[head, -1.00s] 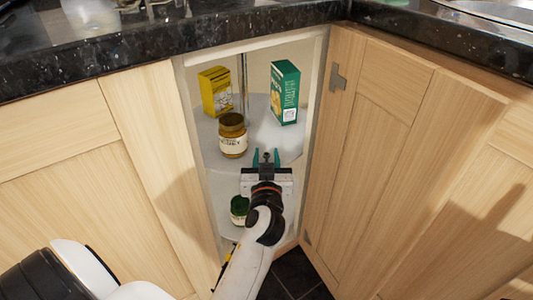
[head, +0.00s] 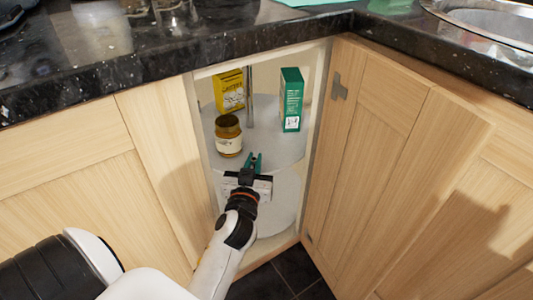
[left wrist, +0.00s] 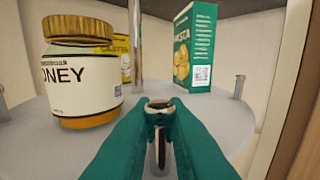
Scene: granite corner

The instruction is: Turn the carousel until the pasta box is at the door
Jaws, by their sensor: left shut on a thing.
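The pasta box (head: 291,100) is green and stands upright at the back right of the carousel's upper shelf (head: 273,140). It also shows in the left wrist view (left wrist: 195,48), with "PASTA" partly readable. My left gripper (head: 254,163) reaches in through the open cabinet front. In the left wrist view its teal fingers (left wrist: 160,125) are shut on a small upright peg (left wrist: 159,107) at the shelf's front rim. A honey jar (head: 228,136) stands left of the gripper. A yellow box (head: 229,92) stands behind it, partly hidden. My right gripper is not in view.
The cabinet door (head: 390,150) stands open on the right. A steel pole (head: 249,95) rises through the shelf. Another rim peg (left wrist: 239,86) shows at right. A lower shelf (head: 275,205) is partly hidden by my arm. The granite worktop (head: 150,72) overhangs the opening.

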